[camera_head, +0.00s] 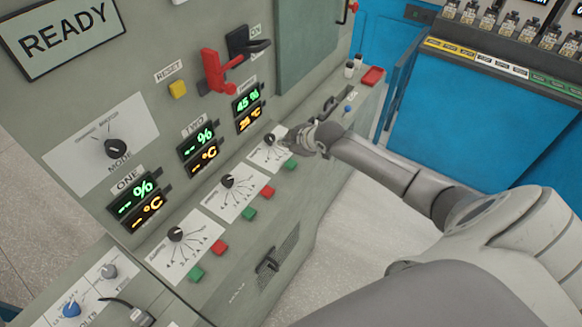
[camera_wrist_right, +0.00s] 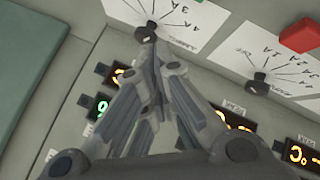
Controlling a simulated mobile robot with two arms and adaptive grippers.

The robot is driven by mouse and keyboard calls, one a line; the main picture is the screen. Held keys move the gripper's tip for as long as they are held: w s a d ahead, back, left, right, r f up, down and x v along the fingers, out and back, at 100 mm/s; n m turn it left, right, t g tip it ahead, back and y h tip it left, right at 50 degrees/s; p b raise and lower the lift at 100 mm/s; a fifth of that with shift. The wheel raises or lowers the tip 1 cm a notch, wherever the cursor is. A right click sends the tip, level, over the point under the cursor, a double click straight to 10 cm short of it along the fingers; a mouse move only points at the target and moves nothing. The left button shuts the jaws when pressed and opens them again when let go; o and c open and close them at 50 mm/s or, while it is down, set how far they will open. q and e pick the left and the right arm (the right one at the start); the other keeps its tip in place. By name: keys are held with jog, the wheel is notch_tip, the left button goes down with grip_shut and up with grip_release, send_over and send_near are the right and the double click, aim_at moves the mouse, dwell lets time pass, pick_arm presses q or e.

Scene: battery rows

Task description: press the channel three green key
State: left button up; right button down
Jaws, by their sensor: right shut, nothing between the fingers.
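The channel three green key (camera_head: 290,165) sits on the sloped ledge of the grey cabinet in the head view, below the third dial panel. My right gripper (camera_head: 308,143) is just above and right of it, beside the channel three black knob (camera_head: 270,139). In the wrist view the right gripper (camera_wrist_right: 153,48) is shut and empty, its tips close to a black knob (camera_wrist_right: 146,31). The green key does not show in the wrist view, and I cannot tell whether the gripper touches anything. My left gripper is out of view.
Other green keys (camera_head: 249,214) and red keys (camera_head: 268,191) line the ledge to the left. The channel three display (camera_head: 248,108) is lit with numbers. A red lever (camera_head: 214,75) and a yellow reset button (camera_head: 178,89) stand above. A blue cabinet (camera_head: 455,95) is at the right.

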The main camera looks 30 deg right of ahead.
jog(key=b, duration=0.3)
send_over(289, 165)
notch_tip(289, 165, down, 4)
jog(key=shift+w+f, duration=0.1)
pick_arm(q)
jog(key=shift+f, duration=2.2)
pick_arm(e)
jog(key=shift+f, duration=0.65)
jog(key=shift+f, duration=0.1)
pick_arm(q)
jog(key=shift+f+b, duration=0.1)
jog(key=shift+b, duration=0.2)
pick_arm(e)
jog(key=shift+f, duration=0.3)
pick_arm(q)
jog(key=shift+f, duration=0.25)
pick_arm(e)
jog(key=shift+f, duration=0.5)
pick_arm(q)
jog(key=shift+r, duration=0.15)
pick_arm(e)
jog(key=shift+r, duration=0.15)
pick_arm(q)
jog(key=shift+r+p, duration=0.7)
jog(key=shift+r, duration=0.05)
pick_arm(e)
jog(key=shift+r, duration=0.75)
